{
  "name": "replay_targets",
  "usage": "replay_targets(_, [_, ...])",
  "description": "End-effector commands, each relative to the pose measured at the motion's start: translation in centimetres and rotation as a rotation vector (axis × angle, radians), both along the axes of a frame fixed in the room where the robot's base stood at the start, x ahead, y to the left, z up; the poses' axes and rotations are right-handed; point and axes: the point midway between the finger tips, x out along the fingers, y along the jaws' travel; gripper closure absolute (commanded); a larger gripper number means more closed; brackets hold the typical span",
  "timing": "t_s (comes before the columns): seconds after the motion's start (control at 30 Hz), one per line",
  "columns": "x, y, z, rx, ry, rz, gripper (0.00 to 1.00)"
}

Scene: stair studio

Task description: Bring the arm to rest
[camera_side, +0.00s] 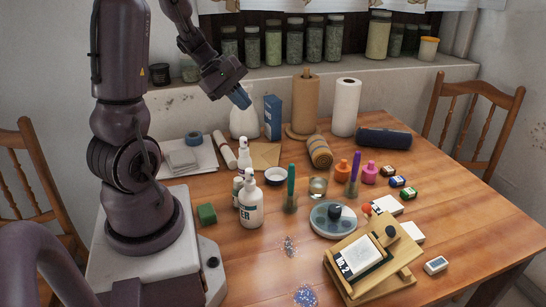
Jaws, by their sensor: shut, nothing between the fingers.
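My gripper (240,98) is in the upper middle of the side view. Its blue fingertips are shut and point down and to the right. Nothing shows between them. It is held in the air, above the table's back part, and appears in front of a white rounded bottle (245,124). I cannot tell from this one view how far apart they are. My arm rises from its base at the left of the wooden table (285,255).
A blue box (272,118), a wooden roll holder (305,105) and a white paper roll (344,108) stand at the back. White bottles (250,200), a small bowl (275,176) and a wooden stand (372,262) crowd the middle and front. Jars line the sill behind. The table's front left is mostly clear.

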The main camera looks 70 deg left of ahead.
Motion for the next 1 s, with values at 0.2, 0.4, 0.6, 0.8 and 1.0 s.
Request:
replay_targets(0.2, [-0.9, -0.5, -0.9, 0.03, 0.046, -0.072, 1.0])
replay_targets(0.4, [-1.1, -6.4, 0.6, 0.212, 0.102, -0.487, 1.0])
replay_targets(0.6, [-0.9, -13.7, 4.0, 0.544, 0.082, -1.021, 1.0])
replay_targets(0.8, [-1.8, -20.0, 7.4, 0.95, -0.005, -1.458, 1.0])
replay_targets(1.0, [-2.8, -23.8, 9.7, 1.162, -0.134, -1.612, 1.0])
